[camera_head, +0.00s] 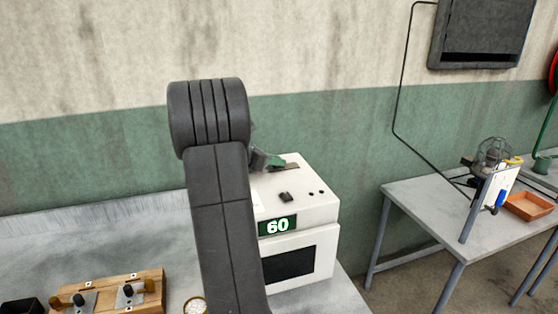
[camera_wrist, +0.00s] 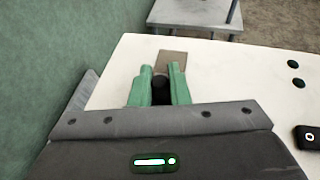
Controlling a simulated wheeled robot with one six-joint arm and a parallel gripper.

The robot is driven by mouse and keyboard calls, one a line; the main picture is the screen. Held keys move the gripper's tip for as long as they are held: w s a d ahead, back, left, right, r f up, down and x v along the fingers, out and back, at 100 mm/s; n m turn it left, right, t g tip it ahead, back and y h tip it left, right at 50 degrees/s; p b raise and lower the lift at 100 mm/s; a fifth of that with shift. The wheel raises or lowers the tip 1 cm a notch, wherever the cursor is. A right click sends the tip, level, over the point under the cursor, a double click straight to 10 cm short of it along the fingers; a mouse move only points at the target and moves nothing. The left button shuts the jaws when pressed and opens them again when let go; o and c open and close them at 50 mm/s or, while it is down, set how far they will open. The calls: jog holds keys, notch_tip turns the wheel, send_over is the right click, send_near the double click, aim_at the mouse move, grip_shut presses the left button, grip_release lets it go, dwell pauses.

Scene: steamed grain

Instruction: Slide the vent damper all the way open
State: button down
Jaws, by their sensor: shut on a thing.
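The vent damper shows in the wrist view as a flat brown-grey plate (camera_wrist: 172,60) on the white top of the machine, with a dark knob (camera_wrist: 160,88) at its near end. My gripper (camera_wrist: 159,80) has its two green fingers on either side of the knob and is shut on it. In the head view my gripper (camera_head: 268,160) is at the back of the white machine (camera_head: 318,200), largely hidden behind my dark arm. Part of the damper plate (camera_head: 291,166) shows to the right of the fingers. The machine's display reads 60.
A black switch (camera_head: 285,196) and small dark buttons (camera_head: 316,192) sit on the machine's top. A wooden board with knobs (camera_head: 108,296) lies at the lower left. A second table (camera_head: 455,220) with an orange tray (camera_head: 529,206) stands at the right, across a gap.

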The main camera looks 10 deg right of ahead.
aim_at(286, 167)
jog(key=c, duration=1.4)
grip_release()
jog(key=shift+a, duration=0.2)
jog(key=b+v, duration=0.2)
jog(key=v, duration=1.2)
jog(key=shift+f, duration=0.15)
jog(key=shift+d, duration=0.1)
jog(key=x, duration=0.5)
jog(key=p+x, duration=0.1)
jog(key=x, duration=0.4)
jog(key=r+x, duration=0.1)
jog(key=x, duration=0.5)
jog(key=shift+s+d+p, duration=0.15)
jog(key=shift+d+p, duration=0.2)
jog(key=shift+p, duration=0.05)
jog(key=shift+d, duration=0.55)
jog(key=shift+a, duration=0.1)
